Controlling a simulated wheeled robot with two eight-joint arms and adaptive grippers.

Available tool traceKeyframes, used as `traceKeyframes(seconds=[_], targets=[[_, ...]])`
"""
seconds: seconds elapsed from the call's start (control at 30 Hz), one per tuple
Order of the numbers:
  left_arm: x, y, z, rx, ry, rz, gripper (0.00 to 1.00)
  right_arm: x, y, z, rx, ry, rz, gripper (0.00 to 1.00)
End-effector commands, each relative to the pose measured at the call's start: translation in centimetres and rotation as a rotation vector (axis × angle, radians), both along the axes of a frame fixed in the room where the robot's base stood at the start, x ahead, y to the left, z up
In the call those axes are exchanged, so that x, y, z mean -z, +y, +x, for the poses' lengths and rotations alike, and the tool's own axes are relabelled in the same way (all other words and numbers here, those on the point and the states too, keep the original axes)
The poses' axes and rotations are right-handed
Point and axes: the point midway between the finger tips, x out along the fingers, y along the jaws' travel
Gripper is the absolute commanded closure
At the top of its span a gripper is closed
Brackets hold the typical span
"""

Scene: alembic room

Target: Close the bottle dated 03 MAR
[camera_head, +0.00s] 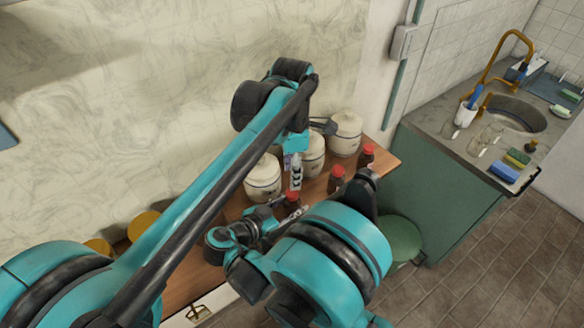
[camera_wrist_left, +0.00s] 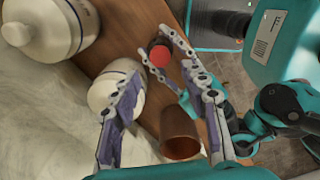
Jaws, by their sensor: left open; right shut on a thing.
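Three dark bottles with red caps stand on the wooden table in the head view: one near the right end (camera_head: 367,154), a middle one (camera_head: 337,178) and a near one (camera_head: 292,199). Their date labels cannot be read. My left gripper (camera_head: 295,184) points down above the near bottle, open; its spread fingers (camera_wrist_left: 165,120) show in the left wrist view, with a brown cylindrical thing (camera_wrist_left: 180,136) beyond and between them. My right gripper (camera_head: 284,212) is shut on the near red-capped bottle, which shows in the left wrist view (camera_wrist_left: 160,53). My arms hide part of it.
White jars stand behind the bottles, one right (camera_head: 345,133), one middle (camera_head: 313,157) and one left (camera_head: 263,179). The wooden table (camera_head: 384,163) meets the wall behind. A sink counter (camera_head: 440,130) is at the right, and a green bin (camera_head: 402,240) stands below the table.

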Motion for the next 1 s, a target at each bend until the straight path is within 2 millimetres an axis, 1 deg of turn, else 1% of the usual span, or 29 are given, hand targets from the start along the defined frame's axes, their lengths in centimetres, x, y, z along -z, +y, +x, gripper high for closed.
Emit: traceKeyframes(seconds=[0.3,0.4,0.5,0.6,0.87,0.9,0.97,1.0], targets=[[4.9,0.0,0.0,0.001,0.000,0.000,0.56,0.0,0.0,0.0,0.000,0.000,0.000,1.00],[6.1,0.0,0.0,0.001,0.000,0.000,0.56,0.0,0.0,0.0,0.000,0.000,0.000,1.00],[6.8,0.0,0.0,0.001,0.000,0.000,0.56,0.0,0.0,0.0,0.000,0.000,0.000,1.00],[7.1,0.0,0.0,0.001,0.000,0.000,0.56,0.0,0.0,0.0,0.000,0.000,0.000,1.00],[7.2,0.0,0.0,0.001,0.000,0.000,0.56,0.0,0.0,0.0,0.000,0.000,0.000,1.00],[7.2,0.0,0.0,0.001,0.000,0.000,0.66,0.0,0.0,0.0,0.000,0.000,0.000,1.00],[7.2,0.0,0.0,0.001,0.000,0.000,0.82,0.0,0.0,0.0,0.000,0.000,0.000,1.00],[7.2,0.0,0.0,0.001,0.000,0.000,0.93,0.0,0.0,0.0,0.000,0.000,0.000,1.00]])
